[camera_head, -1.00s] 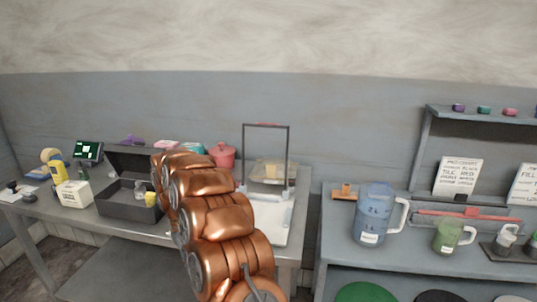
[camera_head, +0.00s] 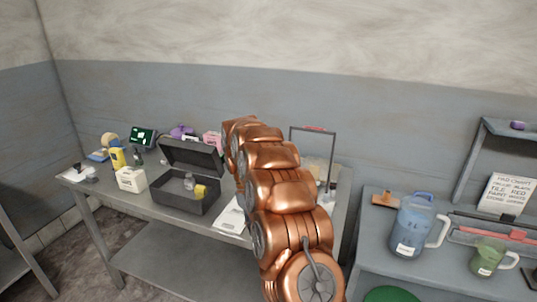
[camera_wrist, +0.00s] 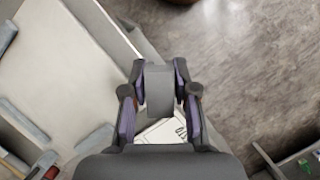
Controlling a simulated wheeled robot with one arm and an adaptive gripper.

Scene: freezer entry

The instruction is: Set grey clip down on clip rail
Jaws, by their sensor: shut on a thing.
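My gripper (camera_wrist: 159,82) is shut on the grey clip (camera_wrist: 158,98), a plain grey block between the two fingers in the wrist view. The clip is held in the air, with the floor and a pale surface below it. In the head view my own arm hides the gripper and clip. A grey rack (camera_head: 477,150) stands at the right, with a small purple clip-like block (camera_head: 518,125) on its top ledge. I cannot tell for sure whether that ledge is the clip rail.
The left table (camera_head: 125,205) holds an open dark box (camera_head: 180,201), a white box (camera_head: 131,179) and a yellow bottle (camera_head: 117,157). A wire-like frame (camera_head: 334,150) stands behind my arm. The right bench holds a blue jug (camera_head: 410,228) and a green jug (camera_head: 487,257).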

